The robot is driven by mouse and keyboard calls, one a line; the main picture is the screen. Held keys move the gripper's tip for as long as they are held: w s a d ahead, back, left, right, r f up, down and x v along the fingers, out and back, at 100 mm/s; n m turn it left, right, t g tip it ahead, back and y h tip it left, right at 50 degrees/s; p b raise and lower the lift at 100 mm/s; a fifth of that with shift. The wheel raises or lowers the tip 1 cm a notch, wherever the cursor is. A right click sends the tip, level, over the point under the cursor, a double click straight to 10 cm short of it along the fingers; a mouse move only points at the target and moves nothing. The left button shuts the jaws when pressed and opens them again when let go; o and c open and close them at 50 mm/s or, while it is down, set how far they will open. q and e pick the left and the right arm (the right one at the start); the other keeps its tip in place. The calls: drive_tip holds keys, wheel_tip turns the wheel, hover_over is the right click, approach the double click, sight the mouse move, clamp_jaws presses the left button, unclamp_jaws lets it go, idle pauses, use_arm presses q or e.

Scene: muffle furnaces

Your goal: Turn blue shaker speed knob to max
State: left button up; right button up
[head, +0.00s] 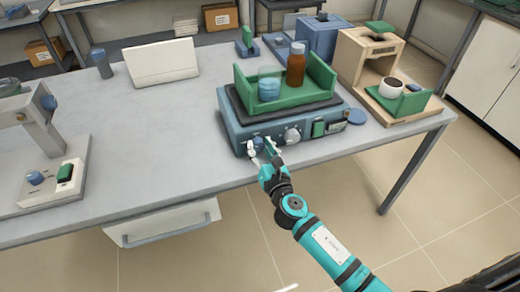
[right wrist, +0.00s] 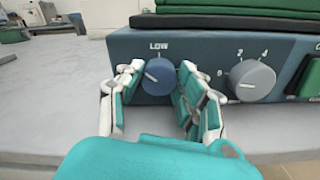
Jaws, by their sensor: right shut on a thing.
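The blue shaker (head: 236,132) stands near the front edge of the grey table, with a green tray (head: 309,97) on top. The blue speed knob (right wrist: 159,78) is on the shaker's front panel, below the word LOW. Its pale mark points toward the upper left. My right gripper (right wrist: 161,80) is shut on this knob, one finger on each side; it also shows in the head view (head: 262,148). My left gripper is not in view.
A grey numbered dial (right wrist: 252,81) and a green switch (right wrist: 311,78) sit right of the blue knob. A beige device (head: 376,60) with a cup stands to the right, and another device (head: 50,188) at the left. The table's middle left is clear.

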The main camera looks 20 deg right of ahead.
drive_tip(key=m, duration=0.3)
drive_tip(key=shift+f+m+b, duration=0.15)
drive_tip(key=shift+m+b, duration=0.2)
drive_tip(key=shift+m, duration=0.05)
drive_tip(key=m, duration=0.3)
drive_tip(key=shift+m+b, duration=0.3)
drive_tip(key=m, duration=0.3)
drive_tip(key=shift+d+m, duration=0.1)
drive_tip(key=shift+m, duration=0.2)
drive_tip(key=m, duration=0.2)
drive_tip(key=shift+m, duration=0.4)
drive_tip(key=m, duration=0.2)
drive_tip(key=shift+m, duration=0.3)
drive_tip(key=m+p, duration=0.1)
drive_tip(key=m, duration=0.2)
drive_tip(key=shift+m, duration=0.3)
drive_tip(key=m+p, duration=0.2)
drive_tip(key=m, duration=0.4)
drive_tip(key=shift+f, duration=0.2)
